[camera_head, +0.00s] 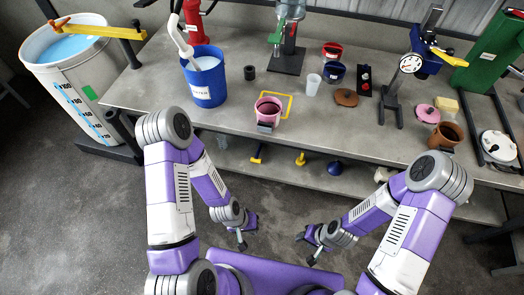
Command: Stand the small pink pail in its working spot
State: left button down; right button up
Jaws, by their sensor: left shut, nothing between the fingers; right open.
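The small pink pail (268,110) stands upright on the grey bench near its front edge, with a dark interior and a small grey piece at its front. A yellow outline (290,106) marked on the bench shows behind it and to its right. The pail hides the outline's left part, so I cannot tell whether it stands fully inside. My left gripper (241,241) is shut and empty, low in front of the bench. My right gripper (306,250) is open and empty, also low in front of the bench. Both are well apart from the pail.
A blue bucket (204,83) stands left of the pail, and a large white tank (75,75) stands farther left. A black cup (250,73), white cup (312,85) and brown lid (346,97) sit nearby. A lower shelf (300,176) holds several small items.

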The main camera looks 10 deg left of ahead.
aim_at(270, 109)
jog(key=u, duration=0.05)
jog(key=k, duration=0.15)
jog(key=z, duration=1.25)
jog(key=i, duration=0.85)
jog(key=u, duration=2.35)
